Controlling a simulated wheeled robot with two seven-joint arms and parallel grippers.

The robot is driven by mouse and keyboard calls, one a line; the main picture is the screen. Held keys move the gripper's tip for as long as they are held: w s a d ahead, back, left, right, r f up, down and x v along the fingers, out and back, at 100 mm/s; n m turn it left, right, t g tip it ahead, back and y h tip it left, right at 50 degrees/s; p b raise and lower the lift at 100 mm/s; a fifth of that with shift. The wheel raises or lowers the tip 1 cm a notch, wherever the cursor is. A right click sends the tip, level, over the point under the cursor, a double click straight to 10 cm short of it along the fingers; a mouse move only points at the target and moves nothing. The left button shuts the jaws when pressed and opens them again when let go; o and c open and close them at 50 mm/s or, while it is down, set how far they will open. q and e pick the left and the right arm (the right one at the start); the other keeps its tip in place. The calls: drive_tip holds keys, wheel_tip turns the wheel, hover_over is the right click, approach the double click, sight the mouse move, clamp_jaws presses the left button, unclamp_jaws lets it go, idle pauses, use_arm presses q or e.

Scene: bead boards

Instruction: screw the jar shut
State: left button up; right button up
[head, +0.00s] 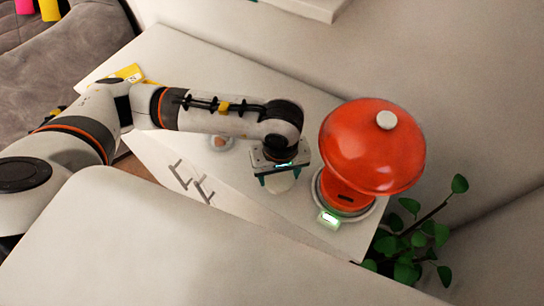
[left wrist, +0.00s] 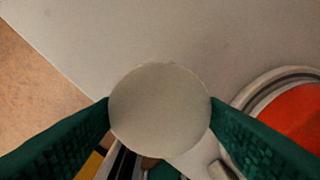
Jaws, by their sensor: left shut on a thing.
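My left gripper (head: 278,183) points down over the white cabinet top, its green fingers shut on a pale round lid-like thing. In the left wrist view this pale disc (left wrist: 160,110) fills the space between both fingertips (left wrist: 160,112). The gripper hides what is below it, so I cannot tell whether a jar is under the disc. A small round container (head: 220,142) with something brownish inside stands to the left of the gripper, partly hidden by my arm; I cannot tell if it is the jar. My right gripper is not in view.
A red lamp (head: 372,145) stands close to the right of the gripper, with a small green-lit device (head: 328,218) at its base. A yellow item (head: 130,73) lies at the cabinet's (head: 180,55) far left. A plant (head: 408,245) grows at the right.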

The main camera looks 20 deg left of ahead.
use_arm(q)
drive_tip(key=shift+s+d, duration=0.3)
drive_tip(key=shift+s, duration=0.05)
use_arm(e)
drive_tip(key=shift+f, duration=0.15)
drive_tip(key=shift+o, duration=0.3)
